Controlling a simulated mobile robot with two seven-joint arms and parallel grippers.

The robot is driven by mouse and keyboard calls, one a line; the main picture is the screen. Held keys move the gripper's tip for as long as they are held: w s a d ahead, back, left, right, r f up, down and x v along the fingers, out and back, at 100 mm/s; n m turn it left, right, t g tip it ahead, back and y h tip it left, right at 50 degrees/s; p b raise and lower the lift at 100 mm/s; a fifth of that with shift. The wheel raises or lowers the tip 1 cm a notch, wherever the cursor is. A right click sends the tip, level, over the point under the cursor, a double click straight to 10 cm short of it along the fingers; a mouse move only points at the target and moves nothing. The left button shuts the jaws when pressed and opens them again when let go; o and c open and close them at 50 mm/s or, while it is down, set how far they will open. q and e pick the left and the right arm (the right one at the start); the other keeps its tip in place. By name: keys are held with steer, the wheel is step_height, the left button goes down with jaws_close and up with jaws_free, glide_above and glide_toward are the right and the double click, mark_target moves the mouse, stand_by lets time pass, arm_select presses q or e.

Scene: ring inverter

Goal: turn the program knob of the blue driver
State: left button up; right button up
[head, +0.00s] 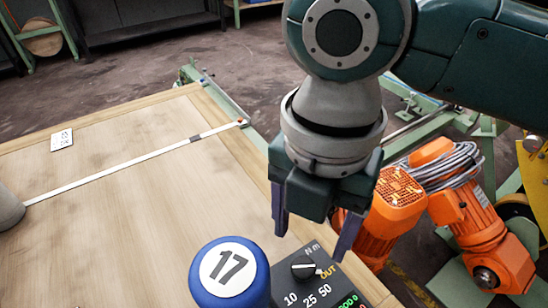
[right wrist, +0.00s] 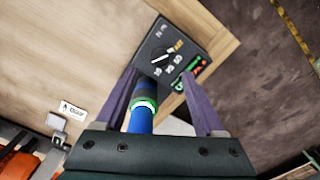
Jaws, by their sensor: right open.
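My right gripper (head: 315,226) is open above the panel, fingers apart. In the wrist view the knob lies between the fingertips, with nothing gripped. My left gripper is out of view.
The wooden table (head: 130,210) is mostly bare, with a white strip (head: 120,168) and a small white label (head: 62,140). A grey rounded thing (head: 8,208) is at the left edge. Orange machines (head: 468,220) with coiled cable stand beyond the table's right edge.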

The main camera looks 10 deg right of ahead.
mark_target(304, 267)
step_height(304, 267, down, 7)
steer(key=shift+f+b, duration=0.1)
steer(key=shift+b, duration=0.75)
jaws_close()
